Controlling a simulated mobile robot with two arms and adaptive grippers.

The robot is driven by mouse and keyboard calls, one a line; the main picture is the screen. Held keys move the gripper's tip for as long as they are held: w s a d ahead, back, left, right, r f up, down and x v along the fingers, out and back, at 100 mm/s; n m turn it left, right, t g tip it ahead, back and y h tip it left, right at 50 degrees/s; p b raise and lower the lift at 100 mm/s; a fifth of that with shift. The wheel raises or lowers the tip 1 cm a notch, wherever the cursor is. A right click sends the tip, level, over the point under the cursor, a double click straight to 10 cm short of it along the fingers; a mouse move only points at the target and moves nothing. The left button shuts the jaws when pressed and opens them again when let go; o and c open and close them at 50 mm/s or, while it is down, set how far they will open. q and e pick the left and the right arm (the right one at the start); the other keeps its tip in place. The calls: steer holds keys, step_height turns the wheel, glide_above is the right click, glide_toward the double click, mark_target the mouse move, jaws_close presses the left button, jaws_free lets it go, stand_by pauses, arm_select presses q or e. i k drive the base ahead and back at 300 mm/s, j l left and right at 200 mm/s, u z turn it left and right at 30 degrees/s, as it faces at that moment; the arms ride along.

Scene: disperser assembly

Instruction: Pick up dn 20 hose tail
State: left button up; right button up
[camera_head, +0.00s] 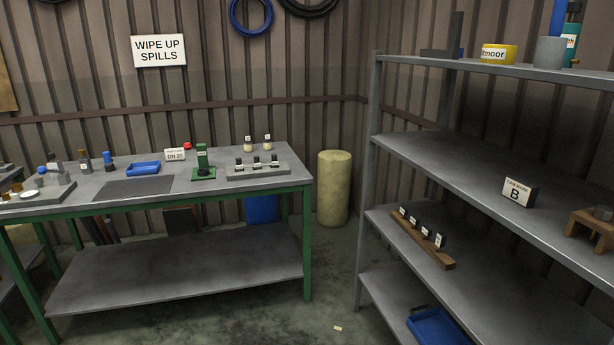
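I cannot tell which item is the DN 20 hose tail; the labels on the small parts are too small to read. Several small dark parts with white tags stand in a grey block (259,172) at the right end of the green-legged workbench (90,204). More dark tagged parts stand in a wooden rack (430,249) on a lower shelf at the right. A white card (175,155) on the bench seems to read DN 25. Neither of my grippers shows in the head view.
The bench also holds a blue tray (143,168), a dark mat (134,187) and a green stand (203,162). A grey shelf unit (372,180) stands right, with a "B" card (517,193) and blue bin (440,328). A yellowish cylinder (334,188) stands between. Floor ahead is mostly clear.

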mark_target(257, 164)
steer(key=i+u, duration=0.15)
steer(key=i, duration=0.35)
steer(key=i+l+u, duration=0.15)
steer(key=i, duration=0.35)
steer(key=i+l+u, duration=0.15)
steer(key=i, duration=0.3)
steer(key=i+l+u, duration=0.15)
steer(key=i, duration=0.35)
steer(key=l, duration=0.1)
